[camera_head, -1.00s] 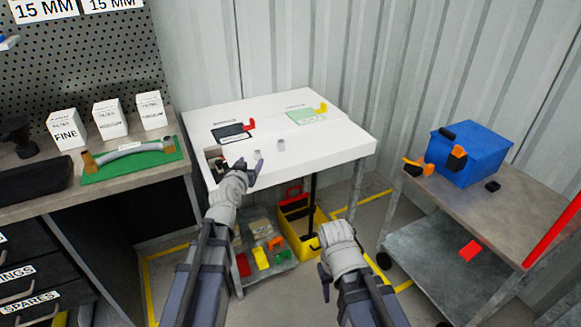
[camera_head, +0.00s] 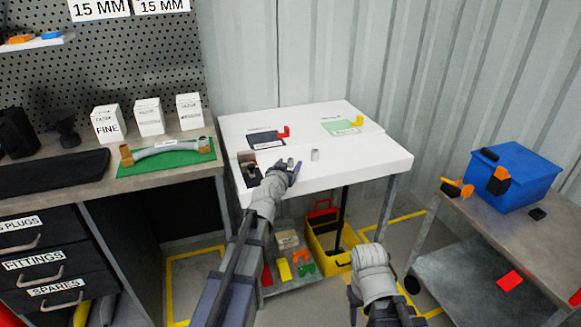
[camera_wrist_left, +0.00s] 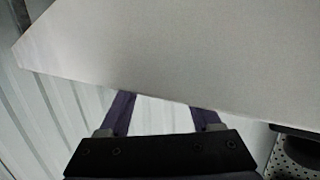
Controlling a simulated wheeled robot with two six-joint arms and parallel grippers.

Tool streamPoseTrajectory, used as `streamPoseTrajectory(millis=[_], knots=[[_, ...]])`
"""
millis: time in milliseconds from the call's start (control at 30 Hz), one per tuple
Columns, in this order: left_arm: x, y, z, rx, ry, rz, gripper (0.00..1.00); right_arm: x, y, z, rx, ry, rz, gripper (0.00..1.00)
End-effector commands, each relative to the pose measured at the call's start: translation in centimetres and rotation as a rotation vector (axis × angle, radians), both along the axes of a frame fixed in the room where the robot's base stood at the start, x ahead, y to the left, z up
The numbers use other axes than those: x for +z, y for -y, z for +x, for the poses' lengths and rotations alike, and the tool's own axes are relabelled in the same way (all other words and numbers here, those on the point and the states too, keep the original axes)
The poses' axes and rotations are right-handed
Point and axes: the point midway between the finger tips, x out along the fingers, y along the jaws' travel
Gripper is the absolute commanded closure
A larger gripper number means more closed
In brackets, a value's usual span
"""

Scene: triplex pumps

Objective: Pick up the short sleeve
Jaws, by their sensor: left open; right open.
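Two small grey sleeves are on the white table (camera_head: 385,161). One sleeve (camera_head: 315,155) stands clear of my left gripper, to its right. The other sleeve (camera_head: 290,161) shows at the fingertips of my left gripper (camera_head: 290,167), partly hidden; I cannot tell which is the short one, or whether the fingers touch it. My left gripper is open at the table's front part. In the left wrist view, its two dark fingers (camera_wrist_left: 165,108) are apart and empty against the table's edge; no sleeve shows there. My right gripper (camera_head: 354,300) is open, low in front of the table.
A dark tray with a red part (camera_head: 265,139) and a green mat with a yellow part (camera_head: 341,127) lie behind. A recess with a brown part (camera_head: 247,158) is left of my left gripper. A blue bin (camera_head: 518,178) stands on the right cart; a yellow crate (camera_head: 328,243) stands below.

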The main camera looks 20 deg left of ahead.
Motion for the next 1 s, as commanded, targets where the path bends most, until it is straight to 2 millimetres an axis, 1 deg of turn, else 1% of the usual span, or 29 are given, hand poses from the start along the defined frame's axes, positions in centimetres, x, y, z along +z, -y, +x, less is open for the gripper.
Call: streamPoseTrajectory(millis=[33, 100, 167, 367, 933, 1000], knots=[[-0.3, 0.0, 1.2, 0.0, 0.0, 0.001, 0.35, -0.4, 0.0, 0.0, 0.0, 0.0, 0.0, 0.5], [-0.5, 0.0, 2.0, 0.0, 0.0, 0.0, 0.35, -0.5, 0.0, 0.0, 0.0, 0.0, -0.001, 0.5], [-0.5, 0.0, 2.2, 0.0, 0.0, 0.0, 0.35, -0.5, 0.0, 0.0, 0.0, 0.0, -0.001, 0.5], [-0.4, 0.0, 2.1, 0.0, 0.0, -0.001, 0.35, -0.4, 0.0, 0.0, 0.0, 0.0, -0.001, 0.5], [-0.4, 0.0, 2.1, 0.0, 0.0, 0.0, 1.0, -0.4, 0.0, 0.0, 0.0, 0.0, -0.001, 0.5], [-0.4, 0.0, 2.1, 0.0, 0.0, 0.0, 1.0, -0.4, 0.0, 0.0, 0.0, 0.0, -0.001, 0.5]])
